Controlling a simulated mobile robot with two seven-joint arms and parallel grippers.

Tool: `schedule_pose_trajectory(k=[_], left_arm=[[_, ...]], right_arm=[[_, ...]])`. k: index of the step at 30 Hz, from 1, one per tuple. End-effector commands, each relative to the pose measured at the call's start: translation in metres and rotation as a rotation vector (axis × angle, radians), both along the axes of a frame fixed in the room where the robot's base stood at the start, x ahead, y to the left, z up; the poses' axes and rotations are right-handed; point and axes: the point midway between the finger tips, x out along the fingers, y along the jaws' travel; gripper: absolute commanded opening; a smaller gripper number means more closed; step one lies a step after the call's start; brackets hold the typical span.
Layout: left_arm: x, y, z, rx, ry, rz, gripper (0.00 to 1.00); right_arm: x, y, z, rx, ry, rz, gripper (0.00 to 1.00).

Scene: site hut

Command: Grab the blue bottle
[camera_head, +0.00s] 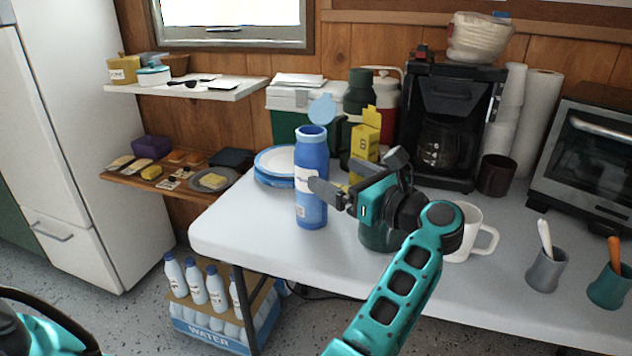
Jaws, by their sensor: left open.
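The blue bottle (311,155) stands upright near the table's left front, with a white label and a round pale-blue lid flipped up. My left gripper (352,172) is open just right of the bottle. One dark finger overlaps the bottle's right side in the picture and hides part of its label. I cannot tell whether it touches. Nothing shows held between the fingers. My right gripper is not visible.
A yellow box (366,135), blue-rimmed plates (277,163) and a dark green flask (361,84) stand close behind the bottle. A dark green container (376,236) and white mug (470,238) sit by my gripper. The table's front left is clear.

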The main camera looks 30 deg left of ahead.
Motion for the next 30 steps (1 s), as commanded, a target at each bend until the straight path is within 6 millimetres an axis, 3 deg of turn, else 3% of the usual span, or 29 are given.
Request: schedule_pose_trajectory(k=[4, 12, 21, 30], left_arm=[[0.007, 0.028, 0.000, 0.003, -0.001, 0.002, 0.97], [0.014, 0.050, -0.001, 0.003, 0.000, 0.000, 0.97], [0.025, 0.090, -0.003, 0.005, -0.001, -0.001, 0.97], [0.027, 0.094, -0.003, 0.004, -0.001, -0.003, 0.97]], right_arm=[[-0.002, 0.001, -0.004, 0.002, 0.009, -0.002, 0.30], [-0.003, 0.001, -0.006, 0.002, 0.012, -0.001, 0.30], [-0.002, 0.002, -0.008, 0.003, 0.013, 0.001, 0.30], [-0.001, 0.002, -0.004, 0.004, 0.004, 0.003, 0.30]])
